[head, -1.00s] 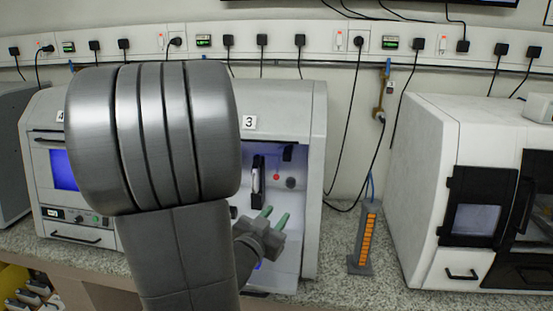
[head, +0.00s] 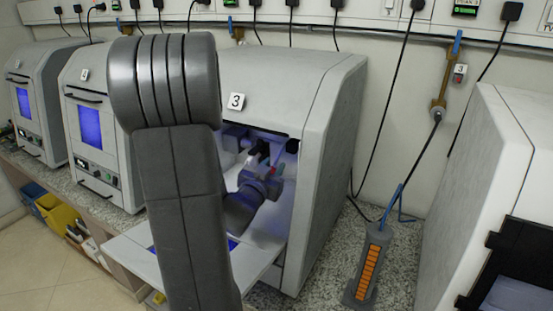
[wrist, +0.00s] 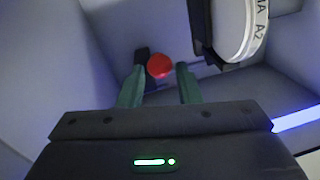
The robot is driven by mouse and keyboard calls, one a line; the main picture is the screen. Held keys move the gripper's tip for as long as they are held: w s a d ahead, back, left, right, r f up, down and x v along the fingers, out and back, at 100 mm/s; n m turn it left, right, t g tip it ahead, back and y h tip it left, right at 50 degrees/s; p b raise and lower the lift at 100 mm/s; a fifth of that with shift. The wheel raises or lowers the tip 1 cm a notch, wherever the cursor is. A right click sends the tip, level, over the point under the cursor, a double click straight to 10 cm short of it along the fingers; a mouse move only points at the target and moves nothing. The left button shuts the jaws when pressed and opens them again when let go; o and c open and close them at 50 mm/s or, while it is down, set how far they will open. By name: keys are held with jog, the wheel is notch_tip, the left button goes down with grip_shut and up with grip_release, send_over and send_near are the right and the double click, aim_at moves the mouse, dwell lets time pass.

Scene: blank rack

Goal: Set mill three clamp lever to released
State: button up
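Mill three (head: 320,80), a white machine with a "3" label (head: 236,101), stands open in the middle of the head view. The clamp lever's red ball knob (wrist: 160,66) shows inside the chamber in the wrist view, with a dark part beside it. My gripper (wrist: 159,80) reaches into the chamber. Its two green fingers are apart, one on each side of the knob in the picture; I cannot tell whether they touch it. In the head view the knob (head: 276,170) is small and my arm hides part of the chamber.
A dark holder with a white disc (wrist: 236,28) marked "A2" is close to the right of the fingers. Chamber walls are close around. The lowered door (head: 130,262) juts out in front. A grey stand with orange slots (head: 368,268) is on the counter to the right.

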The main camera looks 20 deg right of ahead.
jog(key=shift+p+x, duration=0.3)
jog(key=shift+x, duration=1.2)
jog(key=shift+a, duration=0.1)
grip_shut()
